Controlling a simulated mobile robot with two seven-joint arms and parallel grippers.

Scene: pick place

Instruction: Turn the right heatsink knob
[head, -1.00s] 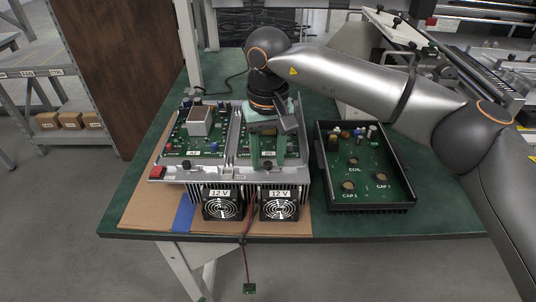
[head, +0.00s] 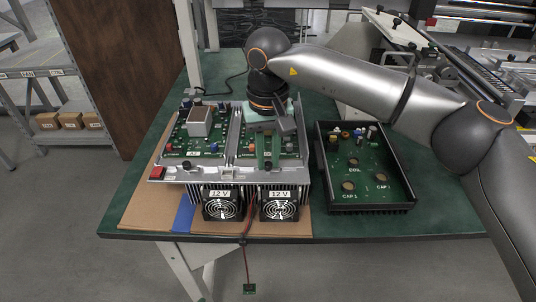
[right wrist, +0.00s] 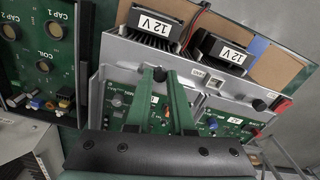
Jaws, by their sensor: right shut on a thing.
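The heatsink assembly (head: 215,175) lies on the table, with two dark knobs along its front metal rail. My right gripper (head: 267,160) points down at the right end of this rail. In the right wrist view its two green fingers (right wrist: 160,76) are shut on the right heatsink knob (right wrist: 160,74), one on each side. I cannot tell the right knob's turn angle. My left gripper is not in view.
Two fans (head: 222,205) labelled 12 V sit at the front of the assembly. A red button (head: 157,173) is at its left corner. A black tray (head: 365,208) with a green board and small parts stands to the right. Red wires hang over the table's front edge.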

